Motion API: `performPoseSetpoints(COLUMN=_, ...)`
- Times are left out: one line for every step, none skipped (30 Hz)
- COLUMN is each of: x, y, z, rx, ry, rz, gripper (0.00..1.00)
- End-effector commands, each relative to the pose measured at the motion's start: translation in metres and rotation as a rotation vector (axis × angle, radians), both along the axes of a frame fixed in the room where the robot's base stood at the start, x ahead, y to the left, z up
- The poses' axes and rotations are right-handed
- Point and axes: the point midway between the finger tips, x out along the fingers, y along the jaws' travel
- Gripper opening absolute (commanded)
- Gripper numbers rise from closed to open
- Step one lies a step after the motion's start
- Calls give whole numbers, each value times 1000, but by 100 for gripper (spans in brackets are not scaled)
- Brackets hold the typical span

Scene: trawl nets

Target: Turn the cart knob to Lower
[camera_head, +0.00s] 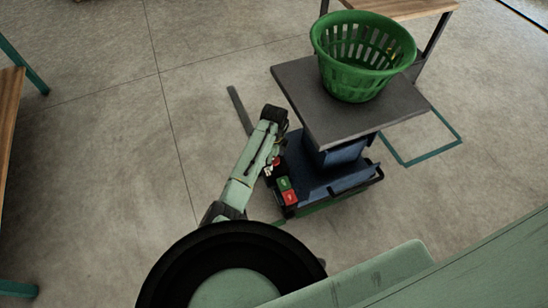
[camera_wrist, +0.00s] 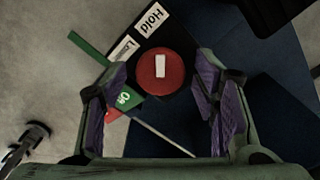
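The cart knob (camera_wrist: 160,72) is a red disc with a white mark, which stands upright in the wrist view. The mark's upper end points roughly at the label Hold (camera_wrist: 151,18). The label Lower (camera_wrist: 122,48), partly covered, lies at the knob's upper left. My gripper (camera_wrist: 162,76) is open, with one purple-padded finger on each side of the knob. A gap shows between the knob and each finger. In the head view the knob (camera_head: 276,161) is small beside my arm, on the cart (camera_head: 335,183); my fingers are hard to make out there.
A green On button (camera_wrist: 125,98) and part of a red button sit beside my left finger. The cart's grey top (camera_head: 305,95) carries a green basket (camera_head: 351,83) above the blue body. Wooden tables stand at the far left and top right. The floor left of the cart is mostly clear.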

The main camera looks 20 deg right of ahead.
Motion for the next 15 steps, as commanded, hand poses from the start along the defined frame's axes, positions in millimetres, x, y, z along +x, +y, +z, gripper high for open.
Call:
performPoseSetpoints(x=0, y=0, z=0, rx=0, ry=0, rz=0, gripper=49)
performPoseSetpoints(x=0, y=0, z=0, rx=0, ry=0, rz=0, gripper=47)
performPoseSetpoints(x=0, y=0, z=0, rx=0, ry=0, rz=0, gripper=44)
performPoseSetpoints(x=0, y=0, z=0, rx=0, ry=0, rz=0, gripper=42)
performPoseSetpoints(x=0, y=0, z=0, rx=0, ry=0, rz=0, gripper=40)
performPoseSetpoints(x=0, y=0, z=0, rx=0, ry=0, rz=0, gripper=38)
performPoseSetpoints(x=0, y=0, z=0, rx=0, ry=0, rz=0, gripper=36)
performPoseSetpoints(x=0, y=0, z=0, rx=0, ry=0, rz=0, gripper=34)
performPoseSetpoints(x=0, y=0, z=0, rx=0, ry=0, rz=0, gripper=31)
performPoseSetpoints(x=0, y=0, z=0, rx=0, ry=0, rz=0, gripper=29)
performPoseSetpoints(x=0, y=0, z=0, rx=0, ry=0, rz=0, gripper=27)
performPoseSetpoints(x=0, y=0, z=0, rx=0, ry=0, rz=0, gripper=24)
performPoseSetpoints(x=0, y=0, z=0, rx=0, ry=0, rz=0, gripper=22)
performPoseSetpoints(x=0, y=0, z=0, rx=0, ry=0, rz=0, gripper=20)
performPoseSetpoints(x=0, y=0, z=0, rx=0, ry=0, rz=0, gripper=18)
